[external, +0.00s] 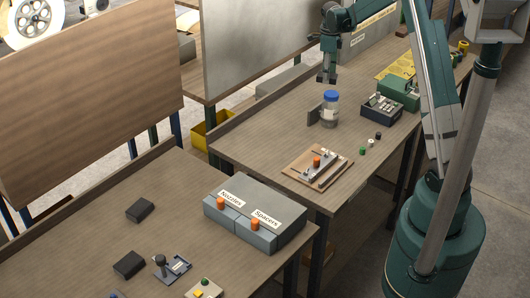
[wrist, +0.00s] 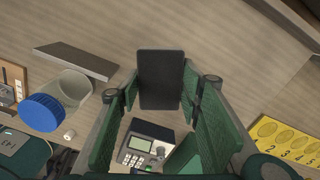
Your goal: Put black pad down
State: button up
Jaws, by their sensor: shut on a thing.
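My gripper (external: 327,78) is above the far table in the external view, near the blue-lidded jar. In the wrist view, my gripper (wrist: 161,88) has its green fingers on either side of a black pad (wrist: 161,72), a dark flat rectangle, and is shut on it. The pad appears to be held above the wooden table top; its exact height is hard to tell. In the external view the held pad is hard to make out from the dark fingers. Two other black blocks lie on the near table, one farther back (external: 140,210) and one nearer (external: 129,264).
A keypad device (wrist: 146,143) and a yellow numbered sheet (wrist: 287,143) are nearby. A wooden fixture (external: 318,166) sits at the front. Bare table lies behind the jar.

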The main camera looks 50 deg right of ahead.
jog(key=shift+s+d, duration=0.1)
jog(key=shift+d, duration=0.05)
jog(key=shift+f, duration=3.15)
jog(key=shift+f, duration=1.85)
jog(key=shift+f+b, duration=0.15)
jog(key=shift+b, duration=0.25)
jog(key=o, duration=0.9)
jog(key=shift+c, duration=0.2)
